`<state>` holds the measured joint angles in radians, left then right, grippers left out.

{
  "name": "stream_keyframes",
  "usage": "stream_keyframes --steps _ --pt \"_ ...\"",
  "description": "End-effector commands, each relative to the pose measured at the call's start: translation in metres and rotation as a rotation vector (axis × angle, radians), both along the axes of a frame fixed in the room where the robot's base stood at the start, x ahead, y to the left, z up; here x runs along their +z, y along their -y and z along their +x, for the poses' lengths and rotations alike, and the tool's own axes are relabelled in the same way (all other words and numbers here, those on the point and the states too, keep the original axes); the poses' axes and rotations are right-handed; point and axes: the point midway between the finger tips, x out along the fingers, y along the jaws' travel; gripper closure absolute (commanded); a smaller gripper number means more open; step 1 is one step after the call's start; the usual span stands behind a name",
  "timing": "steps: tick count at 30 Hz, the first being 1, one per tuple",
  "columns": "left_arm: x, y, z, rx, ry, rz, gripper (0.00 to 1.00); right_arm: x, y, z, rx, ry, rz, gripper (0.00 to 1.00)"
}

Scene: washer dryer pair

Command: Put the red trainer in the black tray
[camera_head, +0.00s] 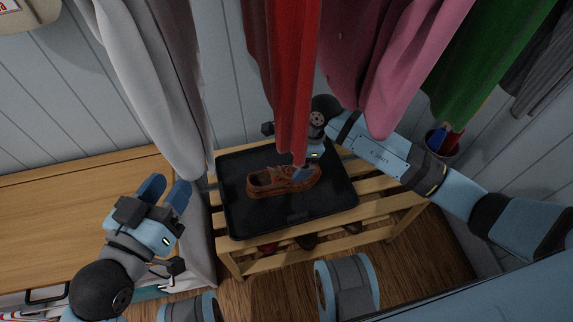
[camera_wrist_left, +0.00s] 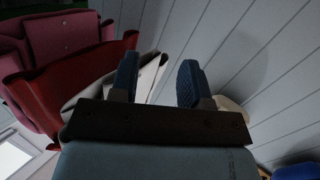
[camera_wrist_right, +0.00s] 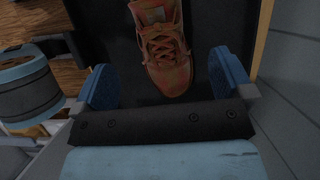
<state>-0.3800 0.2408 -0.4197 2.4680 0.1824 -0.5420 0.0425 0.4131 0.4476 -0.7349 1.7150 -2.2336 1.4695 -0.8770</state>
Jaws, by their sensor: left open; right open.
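The red trainer (camera_head: 284,181) lies in the black tray (camera_head: 245,216), which sits on a slatted wooden rack. My right gripper (camera_head: 303,172) is just above the tray at the trainer's right end, partly hidden by the hanging red garment. In the right wrist view, the trainer (camera_wrist_right: 162,48) points its toe between the open fingers of my right gripper (camera_wrist_right: 162,82), and the dark tray (camera_wrist_right: 110,30) is behind it. My left gripper (camera_head: 166,192) is open and empty over the wooden bench at the left; the left wrist view shows its fingers (camera_wrist_left: 158,82) spread with nothing between them.
Grey, red, pink and green garments (camera_head: 400,70) hang over the rack and close to my right arm. More shoes (camera_head: 306,241) sit on the rack's lower shelf. A wooden bench (camera_head: 60,215) stands at the left. A dark bin (camera_head: 441,142) stands at the right.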

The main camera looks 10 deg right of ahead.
Motion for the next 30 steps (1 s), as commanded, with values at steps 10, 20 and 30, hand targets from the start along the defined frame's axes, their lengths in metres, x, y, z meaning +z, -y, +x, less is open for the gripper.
stream_keyframes --steps 10,20,30 --pt "-0.005 0.003 -0.007 0.005 -0.059 -0.034 0.57 0.027 0.011 0.000 0.001 -0.001 0.000 0.01" --pt "-0.002 0.003 -0.007 0.005 -0.051 -0.037 0.57 0.027 0.011 0.000 0.001 -0.001 0.000 0.01" --pt "0.002 0.003 -0.005 0.005 -0.040 -0.038 0.57 0.027 0.011 0.000 0.001 -0.001 0.001 0.01"
